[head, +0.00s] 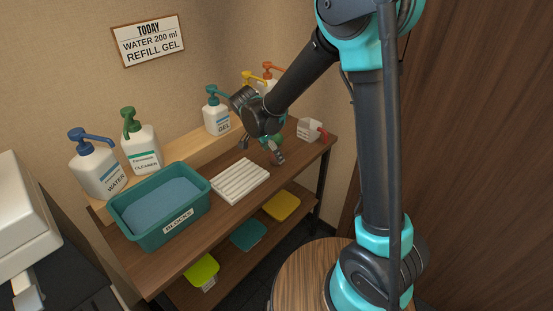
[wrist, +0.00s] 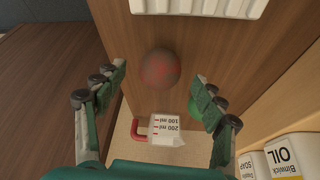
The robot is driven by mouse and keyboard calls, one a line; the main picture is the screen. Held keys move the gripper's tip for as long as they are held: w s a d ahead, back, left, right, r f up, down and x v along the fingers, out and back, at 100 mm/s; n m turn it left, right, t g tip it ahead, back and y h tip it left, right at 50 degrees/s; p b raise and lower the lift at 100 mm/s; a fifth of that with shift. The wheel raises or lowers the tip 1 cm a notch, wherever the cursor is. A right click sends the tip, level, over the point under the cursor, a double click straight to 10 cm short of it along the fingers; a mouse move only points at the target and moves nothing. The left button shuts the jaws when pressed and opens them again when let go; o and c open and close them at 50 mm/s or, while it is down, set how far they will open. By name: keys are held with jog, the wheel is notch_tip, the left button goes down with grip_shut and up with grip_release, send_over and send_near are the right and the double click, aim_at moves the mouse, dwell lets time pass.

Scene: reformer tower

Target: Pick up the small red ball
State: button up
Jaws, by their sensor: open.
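The small red ball (wrist: 160,68) sits on the brown wooden shelf in the wrist view, looking dull and shaded. It lies between my gripper's two fingers (wrist: 161,78), with clear gaps on both sides and no contact visible. In the head view my gripper (head: 262,148) is low over the shelf, right of the white ribbed tray, and I cannot make out the ball there. My gripper is open and empty.
The white ribbed tray (head: 240,181) lies left of my gripper. A measuring cup with a red handle (head: 309,130) stands to the right; it shows in the wrist view (wrist: 166,130). Pump bottles (head: 216,115) line the back. A teal bin (head: 128,232) stands left.

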jog(key=shift+x, duration=1.95)
jog(key=shift+c, duration=0.6)
jog(key=c, duration=1.2)
jog(key=shift+o, duration=0.2)
jog(key=shift+r, duration=0.1)
notch_tip(320, 180, up, 40)
